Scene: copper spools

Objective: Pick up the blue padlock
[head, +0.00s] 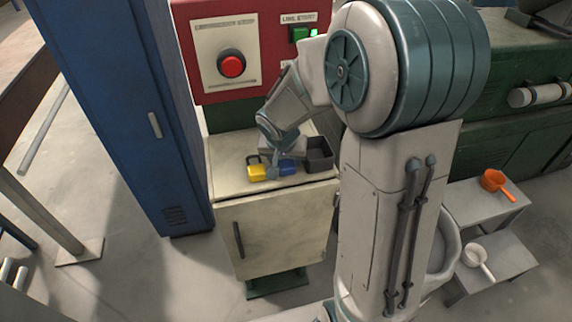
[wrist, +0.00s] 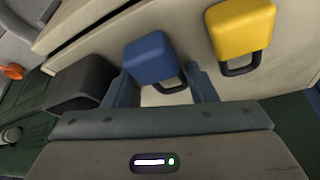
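The blue padlock (head: 289,167) lies on the top of the pale cabinet, beside the yellow padlock (head: 257,171). In the wrist view the blue padlock (wrist: 151,58) shows its body and dark shackle between my two fingers. My gripper (wrist: 160,72) is open, with a clear gap between the padlock and the right finger. The left finger is close to the padlock's left side, and I cannot tell whether it touches. In the head view my gripper (head: 277,163) is low over the cabinet top and partly hides the blue padlock.
The yellow padlock (wrist: 241,30) is just right of my right finger in the wrist view. A dark open bin (head: 319,156) stands right of the blue padlock. A red button panel (head: 205,75) rises behind the cabinet (head: 285,232). A blue locker (head: 125,110) stands at the left.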

